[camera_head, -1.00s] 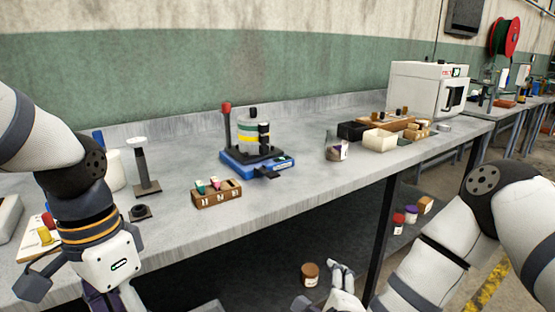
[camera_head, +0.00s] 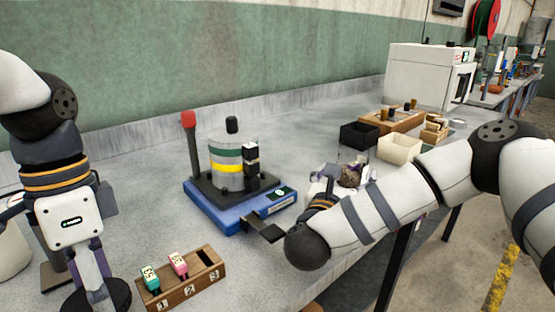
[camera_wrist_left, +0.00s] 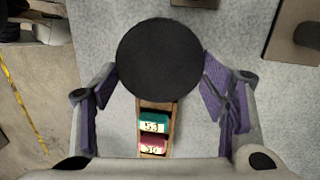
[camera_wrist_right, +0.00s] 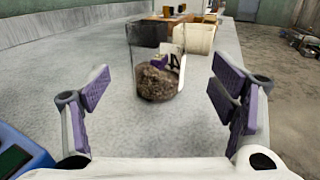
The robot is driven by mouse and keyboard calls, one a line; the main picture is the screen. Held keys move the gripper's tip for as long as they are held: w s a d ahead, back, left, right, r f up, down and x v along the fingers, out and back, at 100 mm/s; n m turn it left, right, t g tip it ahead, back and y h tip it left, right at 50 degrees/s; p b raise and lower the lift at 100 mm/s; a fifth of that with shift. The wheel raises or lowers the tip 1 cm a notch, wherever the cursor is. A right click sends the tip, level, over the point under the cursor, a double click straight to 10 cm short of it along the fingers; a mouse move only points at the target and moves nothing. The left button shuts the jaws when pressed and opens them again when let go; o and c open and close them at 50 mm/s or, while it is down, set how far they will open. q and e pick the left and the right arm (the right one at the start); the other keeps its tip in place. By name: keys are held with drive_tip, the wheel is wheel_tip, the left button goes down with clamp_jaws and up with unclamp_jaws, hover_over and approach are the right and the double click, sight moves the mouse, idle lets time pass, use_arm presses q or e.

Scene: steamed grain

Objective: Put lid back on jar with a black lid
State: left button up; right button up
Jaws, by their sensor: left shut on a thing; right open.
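The black lid (camera_wrist_left: 160,60) is a round disc between the purple pads of my left gripper (camera_wrist_left: 167,88), which is shut on it. In the head view the lid (camera_head: 97,297) is at the bottom left, under my left gripper (camera_head: 85,270), left of the numbered wooden block. The glass jar (camera_wrist_right: 158,80) stands upright and open on the bench, with dark brown grain inside. In the head view the jar (camera_head: 352,174) is partly hidden by my right arm. My right gripper (camera_wrist_right: 162,98) is open and empty, facing the jar with its fingers short of it.
A blue-based device (camera_head: 232,215) stands mid-bench, left of my right arm. A wooden block (camera_head: 195,285) with teal and pink items is near the front edge. A black bin (camera_head: 358,136) and a cream bin (camera_head: 399,148) stand behind the jar.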

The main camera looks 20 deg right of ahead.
sight(350, 167)
drive_tip(key=shift+s+r, duration=0.15)
drive_tip(key=shift+s, duration=0.35)
drive_tip(key=shift+x, duration=1.25)
drive_tip(key=shift+w, duration=0.15)
drive_tip(key=x, duration=0.5)
drive_tip(key=shift+w+a+f, duration=0.3)
drive_tip(key=shift+f, duration=0.1)
drive_tip(key=c, duration=1.5)
